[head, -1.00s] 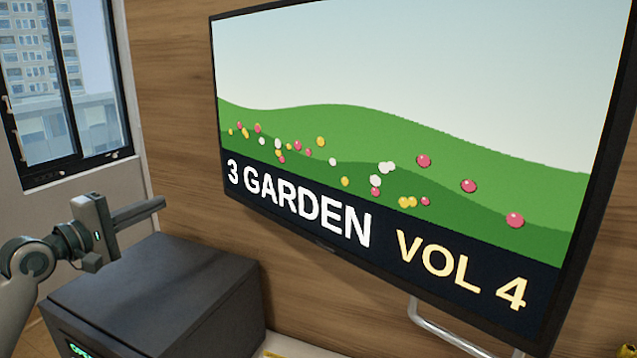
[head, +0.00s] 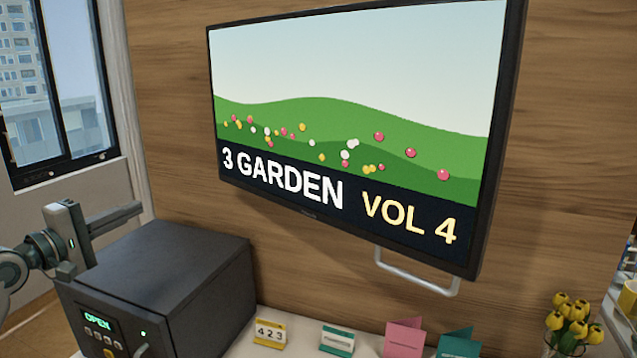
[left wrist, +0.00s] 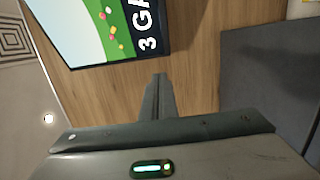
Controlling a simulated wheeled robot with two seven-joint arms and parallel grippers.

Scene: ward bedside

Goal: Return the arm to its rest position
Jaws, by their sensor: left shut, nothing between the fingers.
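My left gripper (head: 117,216) is at the left of the head view, above and beside the dark box with the green OPEN display (head: 165,285). Its fingers point right and are shut with nothing between them. In the left wrist view the closed fingers (left wrist: 158,95) stand out in front of the wood wall, apart from everything. My right arm and gripper are not in view.
A wall screen (head: 350,120) reads "3 GARDEN VOL 4", with a metal rail (head: 418,275) below it. A window is at left.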

